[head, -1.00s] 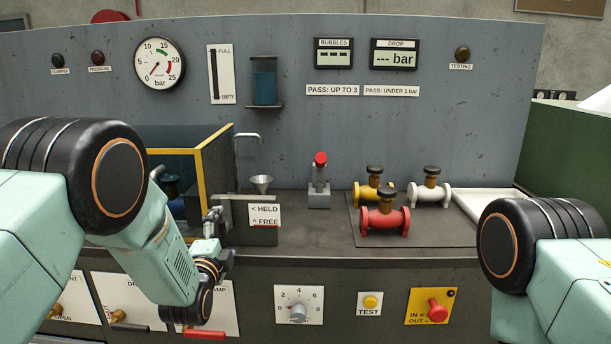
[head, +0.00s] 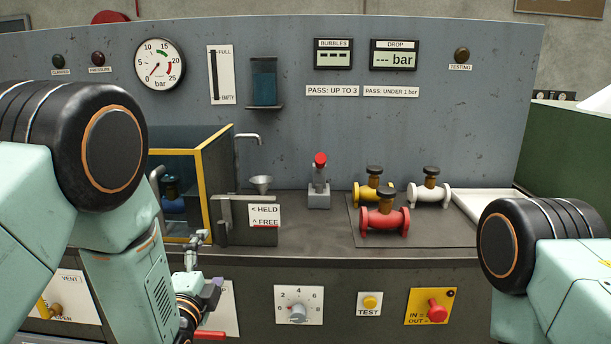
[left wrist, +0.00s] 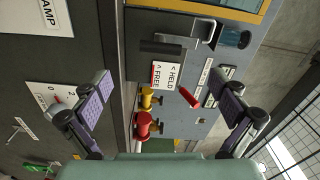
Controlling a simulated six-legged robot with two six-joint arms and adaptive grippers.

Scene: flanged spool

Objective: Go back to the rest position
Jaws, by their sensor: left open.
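My left gripper (head: 203,264) hangs in front of the bench's front edge, below and in front of the HELD/FREE sign (head: 264,215). In the left wrist view its two purple-padded fingers (left wrist: 167,106) are spread wide with nothing between them. My left arm comes in from the left and covers part of the lower panel. My right arm shows at the lower right, but its gripper is out of the picture.
A blue valve (head: 172,203) is inside the yellow-framed enclosure (head: 207,190). Red (head: 384,221), yellow (head: 366,194) and white (head: 428,196) valves stand on a mat at the right. A red-handled lever (head: 208,335) and a dial (head: 298,312) are on the front panel.

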